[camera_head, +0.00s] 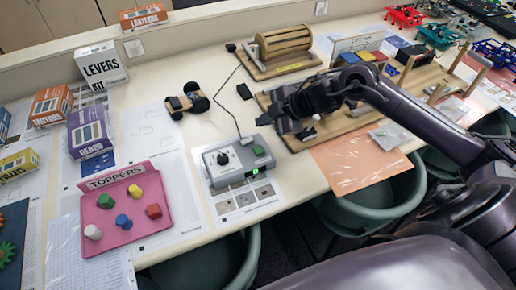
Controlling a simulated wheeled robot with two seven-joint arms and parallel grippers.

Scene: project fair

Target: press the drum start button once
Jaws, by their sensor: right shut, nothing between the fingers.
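A grey control box (238,162) sits on a printed sheet near the table's front edge. It has a black knob (222,158) on a white plate at its left and a green button (259,151) at its right. A small lit green display (255,172) is on its front. A cable runs from the box back toward the wooden drum (284,42) on its stand. My right gripper (278,118) is shut and empty, above and to the right of the box, apart from the green button. My left gripper is out of view.
A pink toppers tray (105,212) with small coloured pieces lies to the left. A small wheeled car (187,101) and a dark flat block (244,91) lie behind the box. A wooden board (345,122) and an orange sheet (362,160) are under my right arm. Green chairs (375,208) stand in front.

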